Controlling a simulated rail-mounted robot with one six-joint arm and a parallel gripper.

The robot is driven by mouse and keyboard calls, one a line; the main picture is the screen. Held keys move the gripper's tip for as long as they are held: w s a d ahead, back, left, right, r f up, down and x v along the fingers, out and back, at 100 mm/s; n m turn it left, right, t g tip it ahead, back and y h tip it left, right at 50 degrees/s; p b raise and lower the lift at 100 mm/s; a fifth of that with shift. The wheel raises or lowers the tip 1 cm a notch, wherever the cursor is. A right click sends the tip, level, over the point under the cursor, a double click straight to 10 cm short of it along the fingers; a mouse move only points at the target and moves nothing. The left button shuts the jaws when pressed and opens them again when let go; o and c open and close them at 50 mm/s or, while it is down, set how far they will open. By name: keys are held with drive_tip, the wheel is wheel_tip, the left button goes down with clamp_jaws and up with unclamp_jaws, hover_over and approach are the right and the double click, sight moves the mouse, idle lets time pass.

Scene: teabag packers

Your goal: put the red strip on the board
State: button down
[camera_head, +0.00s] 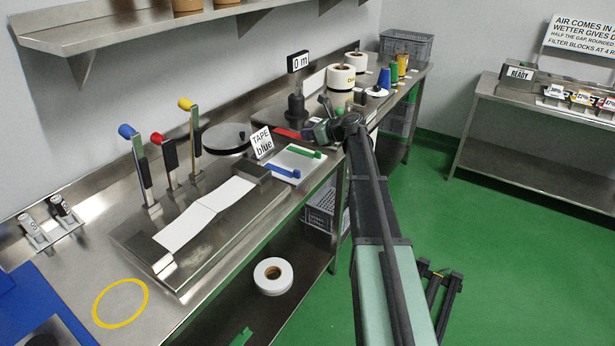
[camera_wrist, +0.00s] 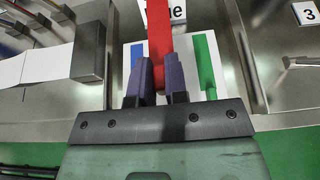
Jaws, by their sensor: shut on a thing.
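The red strip (camera_wrist: 159,35) is between the two purple fingers of my gripper (camera_wrist: 161,72) in the wrist view and sticks out ahead of them. In the head view the red strip (camera_head: 287,133) shows left of my gripper (camera_head: 310,133). The white board (camera_head: 298,155) lies on the steel bench just nearer the camera than the gripper. A blue strip (camera_head: 282,171) and a green strip (camera_head: 304,151) are on the board. In the wrist view the red strip appears over the board (camera_wrist: 188,50), between blue and green; I cannot tell whether it touches.
A "TAPE blue" sign (camera_head: 262,142) stands at the board's far left. A steel block with white paper (camera_head: 205,212) lies left of the board. Levers with blue, red and yellow knobs (camera_head: 157,138) stand behind it. White rolls (camera_head: 341,78) stand farther along the bench.

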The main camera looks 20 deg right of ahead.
sight(309, 168)
wheel_tip(309, 168, down, 12)
drive_tip(key=b, duration=0.8)
drive_tip(key=shift+r+b, duration=0.2)
drive_tip(key=shift+b, duration=0.2)
drive_tip(key=shift+r, duration=0.3)
drive_tip(key=shift+f, duration=0.15)
drive_tip(key=c, duration=1.1)
unclamp_jaws()
drive_tip(key=shift+c, duration=0.2)
drive_tip(key=shift+s+d+r+p, duration=0.1)
drive_tip(key=shift+d+r+p, duration=0.05)
drive_tip(key=shift+r+p, duration=0.25)
drive_tip(key=p+v, duration=0.4)
drive_tip(key=v, duration=0.7)
drive_tip(key=shift+s+d, duration=0.15)
drive_tip(key=shift+s, duration=0.15)
drive_tip(key=shift+f, duration=0.15)
